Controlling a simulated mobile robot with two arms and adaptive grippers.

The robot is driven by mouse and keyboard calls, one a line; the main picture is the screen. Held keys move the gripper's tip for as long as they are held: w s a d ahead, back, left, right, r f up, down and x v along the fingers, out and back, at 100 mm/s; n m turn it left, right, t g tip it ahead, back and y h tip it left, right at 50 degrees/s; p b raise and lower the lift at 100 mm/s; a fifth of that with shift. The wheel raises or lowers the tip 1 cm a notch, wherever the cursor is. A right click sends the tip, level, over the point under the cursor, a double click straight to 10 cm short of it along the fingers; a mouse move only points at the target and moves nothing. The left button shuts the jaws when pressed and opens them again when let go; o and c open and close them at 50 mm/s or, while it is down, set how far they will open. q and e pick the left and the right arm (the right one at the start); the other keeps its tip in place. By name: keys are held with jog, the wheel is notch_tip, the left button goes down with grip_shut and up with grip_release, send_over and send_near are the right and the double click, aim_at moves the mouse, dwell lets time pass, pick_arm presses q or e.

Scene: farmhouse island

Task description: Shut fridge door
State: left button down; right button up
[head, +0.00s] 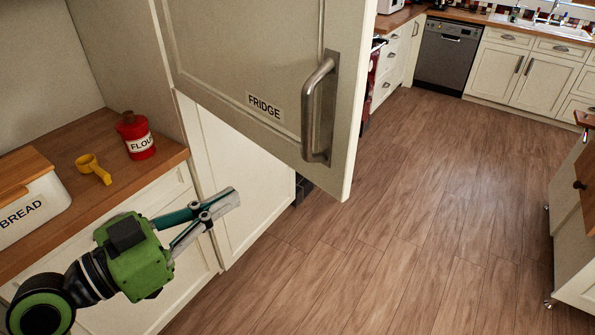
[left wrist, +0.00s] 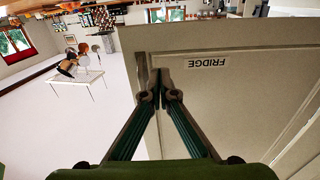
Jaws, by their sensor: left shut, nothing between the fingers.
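The fridge door (head: 240,50) is a cream panel that stands open, its lower edge jutting out over the floor. It carries a FRIDGE label (head: 265,106) and a vertical metal handle (head: 318,112). My left gripper (head: 234,197) is shut and empty, below and left of the handle in the head view. In the left wrist view the door (left wrist: 240,95) and its label show upside down. The closed fingertips (left wrist: 160,75) overlap the door near one edge there. I cannot tell whether they touch it. The fridge interior is hidden. My right gripper is not in view.
A wooden counter (head: 88,150) on the left holds a red flour tin (head: 136,135), a yellow scoop (head: 93,168) and a bread box (head: 32,205). The wooden floor (head: 420,200) is clear up to the dishwasher (head: 447,55). An island edge (head: 575,235) stands at the right.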

aim_at(290, 162)
pick_arm(q)
jog(key=p+x, duration=0.6)
jog(key=x, duration=0.8)
jog(key=shift+w+f, duration=0.1)
jog(key=shift+w, duration=0.1)
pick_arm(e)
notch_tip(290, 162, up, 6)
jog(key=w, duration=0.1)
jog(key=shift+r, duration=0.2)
pick_arm(q)
jog(key=shift+a, duration=0.1)
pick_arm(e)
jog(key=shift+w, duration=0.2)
